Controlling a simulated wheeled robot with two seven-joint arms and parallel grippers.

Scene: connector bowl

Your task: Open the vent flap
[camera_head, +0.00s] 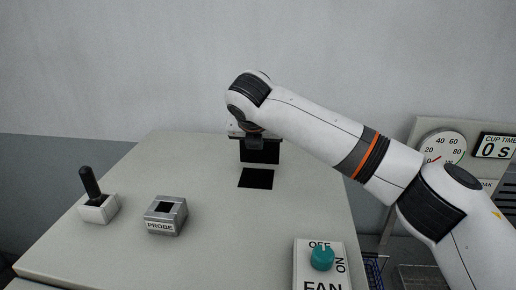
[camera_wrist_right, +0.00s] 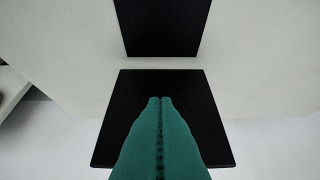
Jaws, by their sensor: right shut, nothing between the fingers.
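The vent flap (camera_head: 260,152) is a black square plate that looks raised off the cabinet top, behind a dark square opening (camera_head: 256,179). In the right wrist view the flap (camera_wrist_right: 115,145) fills the lower middle, and the dark opening (camera_wrist_right: 160,28) lies above it, past a pale strip. My right gripper (camera_wrist_right: 160,100) is shut and empty, with its teal fingers over the flap. I cannot tell whether the tips touch it. In the head view the fingers are hidden, apparently behind the flap, and the wrist is just above it. My left gripper is out of view.
The pale cabinet top (camera_head: 205,235) carries a black-handled lever (camera_head: 90,185) at left, a grey PROBE block (camera_head: 165,215) and a FAN panel with a teal knob (camera_head: 322,257) at front right. A dial (camera_head: 443,147) and timer stand at far right. The middle is clear.

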